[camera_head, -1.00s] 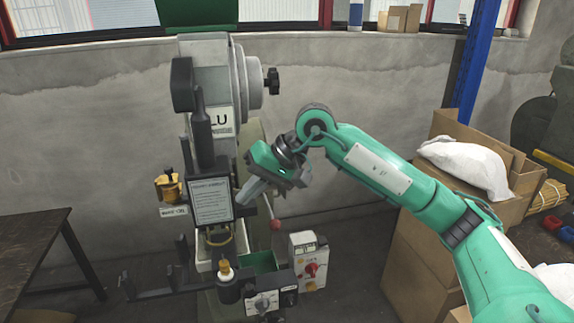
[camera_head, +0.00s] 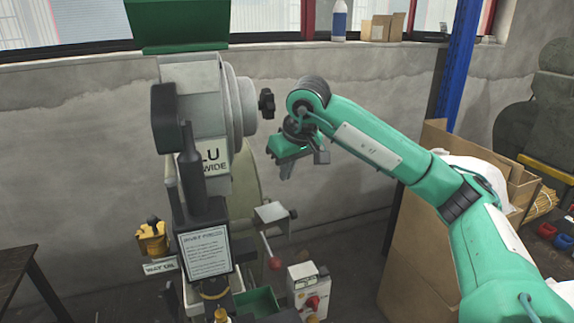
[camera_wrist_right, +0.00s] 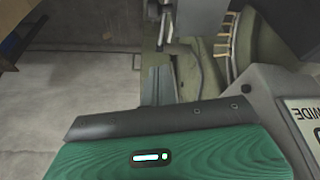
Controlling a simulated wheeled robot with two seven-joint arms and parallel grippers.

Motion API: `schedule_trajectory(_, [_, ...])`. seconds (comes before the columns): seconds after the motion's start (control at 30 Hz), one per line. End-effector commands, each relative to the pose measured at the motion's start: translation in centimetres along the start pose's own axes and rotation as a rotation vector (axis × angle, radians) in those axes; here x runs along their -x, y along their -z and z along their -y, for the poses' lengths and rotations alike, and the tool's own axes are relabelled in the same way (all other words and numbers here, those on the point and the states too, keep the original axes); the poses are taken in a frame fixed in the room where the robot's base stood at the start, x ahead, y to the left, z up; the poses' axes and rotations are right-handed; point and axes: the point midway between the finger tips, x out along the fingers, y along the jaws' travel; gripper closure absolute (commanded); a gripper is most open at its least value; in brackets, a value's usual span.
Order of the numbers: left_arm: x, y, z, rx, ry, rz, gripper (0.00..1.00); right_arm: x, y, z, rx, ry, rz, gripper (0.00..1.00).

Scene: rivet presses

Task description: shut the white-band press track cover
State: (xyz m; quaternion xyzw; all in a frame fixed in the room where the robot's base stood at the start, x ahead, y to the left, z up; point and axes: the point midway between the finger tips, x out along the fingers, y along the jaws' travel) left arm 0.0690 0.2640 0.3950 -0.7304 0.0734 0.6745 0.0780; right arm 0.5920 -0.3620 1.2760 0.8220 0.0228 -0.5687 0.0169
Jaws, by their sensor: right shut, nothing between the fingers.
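The press (camera_head: 195,100) stands at the left of the head view, with a pale head and a white label reading partly "LU" and "WIDE". A light grey block (camera_head: 270,213) with a black knob sits on its right side. I cannot tell for certain which part is the track cover, or its state. A narrow grey strip (camera_wrist_right: 157,88), perhaps the track, shows in the wrist view. My right gripper (camera_head: 286,174) is shut and empty, above and right of the grey block and apart from it. My left gripper is not in view.
A control box with a red knob (camera_head: 308,287) stands low beside the press. A red-balled lever (camera_head: 275,263) sticks out below the block. A framed notice (camera_head: 205,250) and a yellow oiler (camera_head: 151,238) are at the press front. Cardboard boxes (camera_head: 415,250) stand at the right.

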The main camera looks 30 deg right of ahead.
Motion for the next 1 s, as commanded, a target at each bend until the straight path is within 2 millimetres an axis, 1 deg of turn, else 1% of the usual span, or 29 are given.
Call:
schedule_trajectory(0.03, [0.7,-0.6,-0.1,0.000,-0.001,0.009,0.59,-0.8,0.0,0.0,-0.001,-0.001,0.006,1.00])
schedule_trajectory(0.07, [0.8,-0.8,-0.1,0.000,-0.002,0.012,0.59,-1.4,0.0,0.0,-0.001,0.000,0.006,1.00])
schedule_trajectory(0.17, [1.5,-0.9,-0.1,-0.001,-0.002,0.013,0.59,-3.4,0.0,0.0,-0.002,0.001,0.006,1.00])
schedule_trajectory(0.27, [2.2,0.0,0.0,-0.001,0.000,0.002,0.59,-5.3,0.0,0.0,-0.001,0.002,0.006,1.00])
schedule_trajectory(0.33, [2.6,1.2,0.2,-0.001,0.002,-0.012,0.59,-6.7,0.0,0.1,0.000,0.001,0.005,1.00])
schedule_trajectory(0.43, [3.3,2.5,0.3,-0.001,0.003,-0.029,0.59,-6.4,-1.6,0.0,0.000,0.000,0.003,1.00])
schedule_trajectory(0.53, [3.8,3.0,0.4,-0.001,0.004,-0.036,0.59,-6.5,-2.6,0.0,0.001,0.000,0.003,1.00])
schedule_trajectory(0.63, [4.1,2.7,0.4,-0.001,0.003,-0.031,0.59,-6.6,-3.4,0.0,-0.001,0.000,0.001,1.00])
schedule_trajectory(0.73, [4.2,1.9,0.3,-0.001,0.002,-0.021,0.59,-6.7,-3.8,0.0,-0.001,0.001,0.000,1.00])
schedule_trajectory(0.87, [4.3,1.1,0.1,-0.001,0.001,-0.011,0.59,-6.7,-4.0,0.1,0.000,0.001,0.000,1.00])
schedule_trajectory(1.0, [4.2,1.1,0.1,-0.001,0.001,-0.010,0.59,-6.7,-4.0,0.1,-0.001,0.001,-0.001,1.00])
